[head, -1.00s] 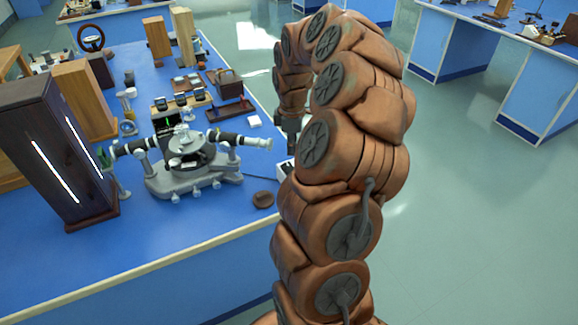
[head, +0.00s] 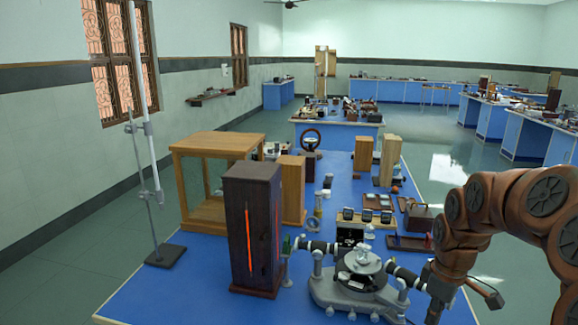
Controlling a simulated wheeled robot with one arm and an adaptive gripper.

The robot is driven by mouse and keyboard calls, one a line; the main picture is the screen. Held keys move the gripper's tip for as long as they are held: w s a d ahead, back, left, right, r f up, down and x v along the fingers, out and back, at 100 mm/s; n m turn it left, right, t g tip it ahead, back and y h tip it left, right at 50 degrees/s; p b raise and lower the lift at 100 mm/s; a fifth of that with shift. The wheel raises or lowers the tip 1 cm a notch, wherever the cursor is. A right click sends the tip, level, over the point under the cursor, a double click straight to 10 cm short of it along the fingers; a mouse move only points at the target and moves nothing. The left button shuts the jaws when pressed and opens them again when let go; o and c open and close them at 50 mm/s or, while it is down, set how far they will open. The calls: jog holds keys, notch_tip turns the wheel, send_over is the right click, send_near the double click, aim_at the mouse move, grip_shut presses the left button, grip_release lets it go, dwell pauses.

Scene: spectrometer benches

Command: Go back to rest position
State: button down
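My arm comes in from the right edge in the head view, bends over and points down. My gripper (head: 435,312) hangs at the front right of the blue bench (head: 130,303), just right of the spectrometer (head: 358,283). Its fingertips are too small and too near the lower picture edge to tell whether they are open or shut. I see nothing held in it.
A dark wooden lamp box (head: 268,205) with a glowing slit stands left of the spectrometer. A stand with a tall rod (head: 166,255) is at the bench's left edge. A wooden frame (head: 215,143) and wood blocks stand behind. Open floor (head: 440,165) lies right of the bench.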

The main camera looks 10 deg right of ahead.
jog(key=s+a+r+m, duration=0.2)
jog(key=s+a+r, duration=0.1)
jog(key=s+a, duration=0.8)
jog(key=s+a+f+m+g, duration=0.1)
jog(key=s+a+f+m, duration=0.1)
jog(key=s+a+m, duration=0.3)
jog(key=s+a, duration=0.3)
jog(key=s, duration=0.3)
jog(key=shift+s+g, duration=0.3)
jog(key=shift+s, duration=0.05)
jog(key=shift+a, duration=0.1)
